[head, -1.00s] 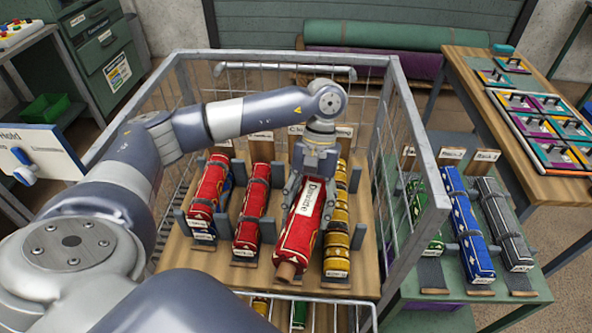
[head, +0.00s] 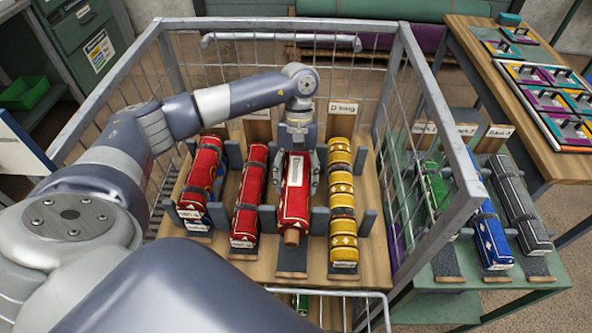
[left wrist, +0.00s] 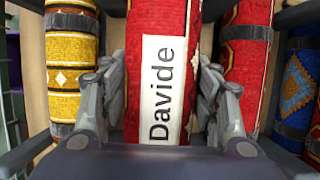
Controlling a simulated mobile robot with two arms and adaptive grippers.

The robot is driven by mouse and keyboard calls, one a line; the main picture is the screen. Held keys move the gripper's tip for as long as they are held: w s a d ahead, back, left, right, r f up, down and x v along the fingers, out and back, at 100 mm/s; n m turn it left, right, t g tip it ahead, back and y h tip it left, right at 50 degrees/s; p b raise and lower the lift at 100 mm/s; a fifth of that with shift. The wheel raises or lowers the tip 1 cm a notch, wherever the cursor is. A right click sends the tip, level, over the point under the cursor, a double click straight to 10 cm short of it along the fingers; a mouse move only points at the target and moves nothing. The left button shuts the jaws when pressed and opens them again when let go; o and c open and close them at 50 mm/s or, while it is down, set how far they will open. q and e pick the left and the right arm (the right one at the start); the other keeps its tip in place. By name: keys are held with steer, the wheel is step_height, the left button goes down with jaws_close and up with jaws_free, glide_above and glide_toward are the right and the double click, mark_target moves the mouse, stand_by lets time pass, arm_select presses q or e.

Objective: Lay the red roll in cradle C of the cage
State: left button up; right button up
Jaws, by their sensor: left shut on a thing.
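The red roll (head: 294,205) with a white "Davide" label is between my left gripper's (head: 294,170) fingers, which are shut on it. In the left wrist view the gripper (left wrist: 160,100) grips both sides of the red roll (left wrist: 205,25). The roll is lined up lengthwise over the third cradle (head: 291,268) from the left in the cage (head: 440,180), between grey posts. I cannot tell whether it touches the cradle. Its bare core end points toward me. The label behind it is hidden by my arm. My right gripper is not in view.
A red roll (head: 249,200) lies close on the left, with another red roll (head: 200,185) further left. A yellow roll (head: 342,205) lies close on the right, under a "D long" sign (head: 343,107). Outside the cage, a green table (head: 545,280) holds green, blue and grey rolls.

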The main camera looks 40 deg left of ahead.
arm_select(q)
steer(key=shift+f, duration=0.9)
step_height(320, 180, down, 2)
steer(key=shift+f, duration=0.1)
steer(key=shift+f+p, duration=0.3)
steer(key=shift+f, duration=0.25)
steer(key=o, duration=1.5)
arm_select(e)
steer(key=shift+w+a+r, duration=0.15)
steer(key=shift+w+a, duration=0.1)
